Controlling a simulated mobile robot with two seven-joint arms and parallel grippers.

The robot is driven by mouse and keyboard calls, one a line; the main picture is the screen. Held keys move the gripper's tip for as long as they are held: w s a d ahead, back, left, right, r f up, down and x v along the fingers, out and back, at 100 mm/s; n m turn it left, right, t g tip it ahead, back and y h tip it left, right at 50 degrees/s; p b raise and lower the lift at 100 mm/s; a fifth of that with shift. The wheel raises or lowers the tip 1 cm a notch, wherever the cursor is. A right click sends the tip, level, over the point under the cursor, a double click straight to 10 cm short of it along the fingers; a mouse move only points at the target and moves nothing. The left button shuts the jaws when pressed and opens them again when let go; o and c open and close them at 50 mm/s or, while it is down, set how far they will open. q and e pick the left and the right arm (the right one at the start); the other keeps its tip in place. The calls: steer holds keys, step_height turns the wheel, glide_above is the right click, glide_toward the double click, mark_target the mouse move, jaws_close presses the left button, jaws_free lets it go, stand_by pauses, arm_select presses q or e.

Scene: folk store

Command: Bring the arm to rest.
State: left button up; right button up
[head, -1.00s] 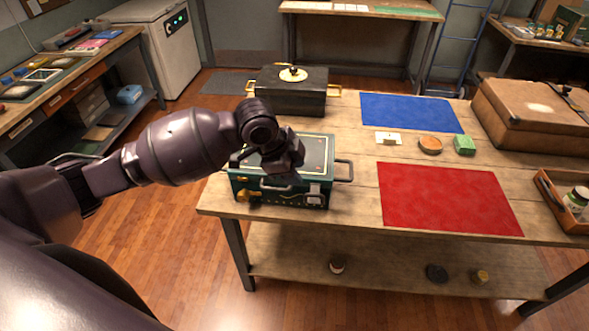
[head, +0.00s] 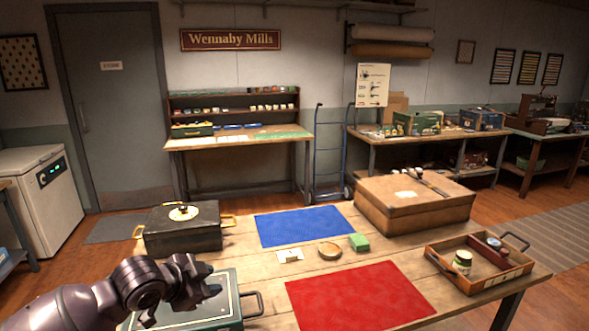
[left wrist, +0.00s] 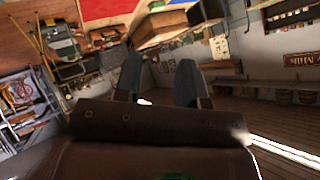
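My left arm comes in at the lower left of the head view. Its gripper (head: 200,287) is over the dark green metal case (head: 226,306) at the table's near left corner. In the left wrist view two dark fingers stand apart (left wrist: 160,82), with nothing seen held between them. Whether the gripper touches the case cannot be told. My right gripper is in neither view.
The wooden table (head: 262,279) holds a black box (head: 184,236), a blue mat (head: 303,226), a red mat (head: 358,298), a small green block (head: 359,242), a round dish (head: 329,251), a brown case (head: 412,207) and a wooden tray (head: 478,284).

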arm_select(q)
steer(key=s+a+f+n+t+y+b, duration=0.1)
steer(key=s+a+f+n, duration=0.3)
steer(key=s+f, duration=0.9)
steer(key=s+a+f+n+t+y+b, duration=0.1)
steer(key=s+a+f+n+y, duration=0.3)
steer(key=s+f+n, duration=0.4)
steer(key=s+a+f, duration=0.1)
steer(key=s+f, duration=0.4)
steer(key=f, duration=0.1)
steer(key=shift+s+t+y, duration=0.3)
steer(key=shift+s, duration=0.1)
steer(key=shift+a, duration=0.1)
